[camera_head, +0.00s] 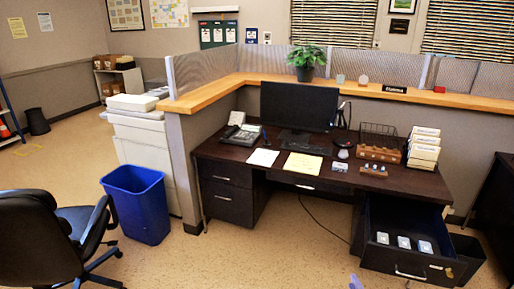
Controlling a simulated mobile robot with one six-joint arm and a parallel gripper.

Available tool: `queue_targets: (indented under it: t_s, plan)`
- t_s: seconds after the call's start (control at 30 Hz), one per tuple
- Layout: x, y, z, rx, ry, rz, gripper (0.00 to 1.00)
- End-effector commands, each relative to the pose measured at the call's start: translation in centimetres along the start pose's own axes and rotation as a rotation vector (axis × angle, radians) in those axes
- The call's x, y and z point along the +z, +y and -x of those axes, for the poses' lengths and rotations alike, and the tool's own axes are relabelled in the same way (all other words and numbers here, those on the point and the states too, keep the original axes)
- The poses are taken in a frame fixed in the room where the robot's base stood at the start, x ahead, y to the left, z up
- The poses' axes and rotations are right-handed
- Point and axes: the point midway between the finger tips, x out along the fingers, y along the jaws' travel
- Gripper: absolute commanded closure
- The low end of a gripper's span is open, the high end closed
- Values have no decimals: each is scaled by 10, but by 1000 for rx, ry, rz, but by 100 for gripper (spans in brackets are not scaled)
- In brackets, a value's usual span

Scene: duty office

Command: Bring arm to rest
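My arm is barely in view. Only a small bluish-purple piece shows at the bottom edge, right of the middle, and it may be part of my arm. I cannot make out gripper fingers, or anything held. The piece appears in front of the floor, left of the open desk drawer (411,268). The drawer is pulled out at the lower right, with three small pale items (404,242) in a row inside.
A dark desk (225,153) carries a monitor (298,107), a phone, papers and a wooden rack (379,153). A blue bin (137,204) and a black office chair (40,240) stand at left. A dark bin (467,256) adjoins the drawer. The floor (230,262) between chair and drawer is clear.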

Motion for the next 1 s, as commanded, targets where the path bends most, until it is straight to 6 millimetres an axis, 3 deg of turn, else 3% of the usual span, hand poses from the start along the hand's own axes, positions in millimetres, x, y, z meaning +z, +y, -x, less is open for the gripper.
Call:
queue_targets:
  t_s: [0.03, 0.27, 0.53, 0.77, 1.0]
  plan:
    - [-13, -4, -5, -13, 10, -8, 73]
    - [-56, -29, -18, -107, 4, -82, 73]
    - [-98, -77, -21, -278, -61, -216, 73]
    - [-127, -130, -4, -470, -173, -359, 73]
    - [-148, -183, 31, -674, -330, -504, 73]
